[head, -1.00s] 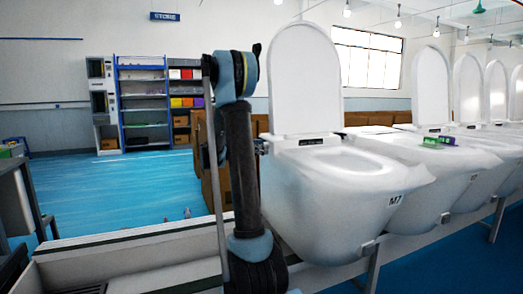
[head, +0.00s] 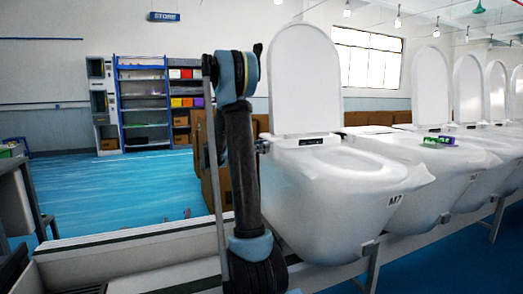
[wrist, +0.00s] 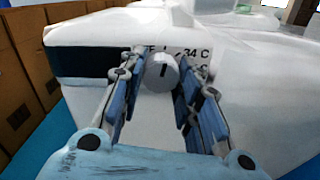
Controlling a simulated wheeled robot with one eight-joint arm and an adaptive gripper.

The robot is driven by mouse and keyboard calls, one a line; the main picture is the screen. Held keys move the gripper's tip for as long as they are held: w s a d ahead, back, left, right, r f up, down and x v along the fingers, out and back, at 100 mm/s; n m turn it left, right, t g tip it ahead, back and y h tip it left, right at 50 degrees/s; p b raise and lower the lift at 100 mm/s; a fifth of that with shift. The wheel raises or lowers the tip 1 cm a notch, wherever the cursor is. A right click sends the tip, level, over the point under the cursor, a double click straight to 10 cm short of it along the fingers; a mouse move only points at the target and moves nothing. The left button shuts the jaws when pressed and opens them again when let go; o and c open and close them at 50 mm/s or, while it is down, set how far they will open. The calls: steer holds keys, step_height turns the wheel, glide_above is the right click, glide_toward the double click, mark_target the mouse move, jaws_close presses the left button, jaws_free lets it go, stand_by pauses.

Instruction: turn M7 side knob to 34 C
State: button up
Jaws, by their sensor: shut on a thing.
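The M7 toilet (head: 325,200), white with its lid up and an M7 label, stands right of my arm in the head view. Its side knob (wrist: 161,76) is a round light-grey dial with a short dark pointer line, pointing roughly up in the wrist view. A "34 C" marking (wrist: 196,53) is printed above and right of the knob; other lettering is partly hidden by a finger. My gripper (wrist: 157,84) is shut on the knob, one blue-padded finger on each side. In the head view my arm hides most of the gripper and the knob.
A dark panel (wrist: 82,62) lies left of the knob. More toilets (head: 460,160) stand in a row to the right, with a green block (head: 430,141) on the neighbouring one. Brown boxes (head: 203,150) stand behind my arm. The blue floor at left is mostly clear.

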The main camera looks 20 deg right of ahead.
steer(key=shift+w+m, duration=0.1)
steer(key=shift+m, duration=3.6)
steer(key=o, duration=1.1)
steer(key=shift+c, duration=0.2)
steer(key=shift+a, duration=0.1)
steer(key=a, duration=1.2)
